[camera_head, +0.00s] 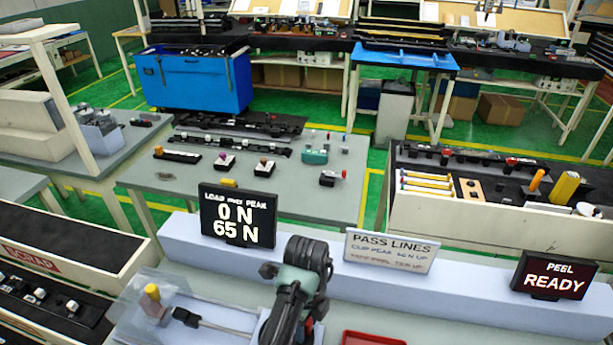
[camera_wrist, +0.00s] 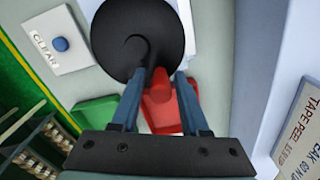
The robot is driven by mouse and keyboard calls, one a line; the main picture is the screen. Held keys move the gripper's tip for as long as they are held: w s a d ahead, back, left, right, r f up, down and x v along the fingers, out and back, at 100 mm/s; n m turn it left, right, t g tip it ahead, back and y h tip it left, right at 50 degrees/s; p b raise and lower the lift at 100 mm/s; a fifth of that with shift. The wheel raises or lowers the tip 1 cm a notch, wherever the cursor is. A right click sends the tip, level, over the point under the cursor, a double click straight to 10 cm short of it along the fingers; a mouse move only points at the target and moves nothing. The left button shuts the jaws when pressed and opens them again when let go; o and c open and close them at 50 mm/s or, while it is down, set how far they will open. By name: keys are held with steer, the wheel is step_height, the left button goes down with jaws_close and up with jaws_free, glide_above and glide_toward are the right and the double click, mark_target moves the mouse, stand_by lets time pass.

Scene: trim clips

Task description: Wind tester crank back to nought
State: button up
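The tester lies along the pale blue bench in the head view, with a clear guard and a yellow knob (camera_head: 152,292) at its left end. Its display (camera_head: 237,215) reads 0 N over 65 N. My gripper's fingertips are hidden in the head view by my dark arm. In the wrist view, my gripper (camera_wrist: 160,75) has its two blue-grey fingers apart. A large black disc (camera_wrist: 118,38) lies just beyond the fingertips. A red part (camera_wrist: 160,108) shows between and behind the fingers. I cannot tell whether it is the crank's handle or whether either finger touches it.
A red tray (camera_head: 372,339) sits at the front edge.

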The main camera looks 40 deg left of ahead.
jaws_close()
